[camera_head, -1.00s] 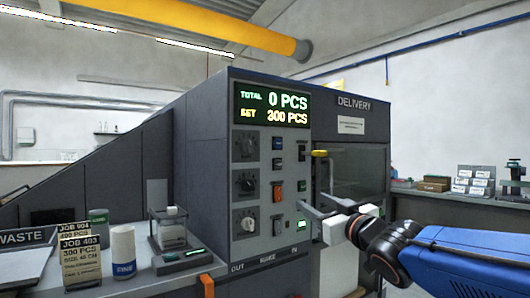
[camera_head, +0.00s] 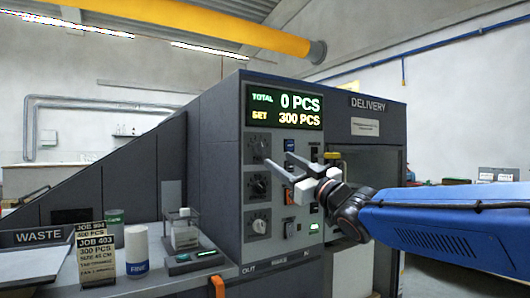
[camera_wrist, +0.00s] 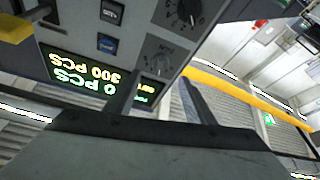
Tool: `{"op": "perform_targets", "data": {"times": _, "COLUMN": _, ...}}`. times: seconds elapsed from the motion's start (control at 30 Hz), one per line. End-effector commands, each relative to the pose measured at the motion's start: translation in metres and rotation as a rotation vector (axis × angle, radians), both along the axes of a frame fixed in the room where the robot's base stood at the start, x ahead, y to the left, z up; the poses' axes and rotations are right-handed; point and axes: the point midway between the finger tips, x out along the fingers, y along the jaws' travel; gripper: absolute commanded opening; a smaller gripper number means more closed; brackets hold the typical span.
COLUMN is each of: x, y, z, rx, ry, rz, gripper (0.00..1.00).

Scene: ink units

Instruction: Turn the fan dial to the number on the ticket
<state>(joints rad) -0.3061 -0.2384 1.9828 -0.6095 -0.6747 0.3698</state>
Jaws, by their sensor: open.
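The ticket (camera_head: 97,257) in front reads JOB 403, 300 PCS, size 45 CM; its lower lines are too small to read surely. The control panel (camera_head: 284,247) has a top dial (camera_head: 258,149), a middle dial (camera_head: 258,186) and a bottom dial (camera_head: 259,226); their labels are unreadable here, so I cannot tell which is the fan dial. My gripper (camera_head: 279,162) is open and empty in front of the panel, between the top and middle dials in the picture. In the wrist view its fingers (camera_wrist: 163,98) point toward the upside-down panel, with the top dial (camera_wrist: 158,57) beyond them.
The display (camera_head: 285,107) shows total 0 PCS and set 300 PCS. Switches and buttons (camera_head: 290,145) sit right of the dials. A yellow handle (camera_wrist: 18,28) shows nearby.

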Motion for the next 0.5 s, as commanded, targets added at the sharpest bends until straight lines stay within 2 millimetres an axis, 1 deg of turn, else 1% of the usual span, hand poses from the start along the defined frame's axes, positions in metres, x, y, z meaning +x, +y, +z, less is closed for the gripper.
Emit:
{"op": "perform_targets", "data": {"times": 0.03, "x": 0.007, "y": 0.006, "z": 0.003, "rx": 0.000, "ry": 0.001, "rz": 0.002, "gripper": 0.49}}
{"op": "perform_targets", "data": {"times": 0.3, "x": 0.040, "y": 0.034, "z": 0.020, "rx": 0.000, "ry": 0.001, "rz": 0.001, "gripper": 0.49}}
{"op": "perform_targets", "data": {"times": 0.5, "x": 0.057, "y": 0.048, "z": 0.029, "rx": 0.000, "ry": 0.000, "rz": 0.001, "gripper": 0.49}}
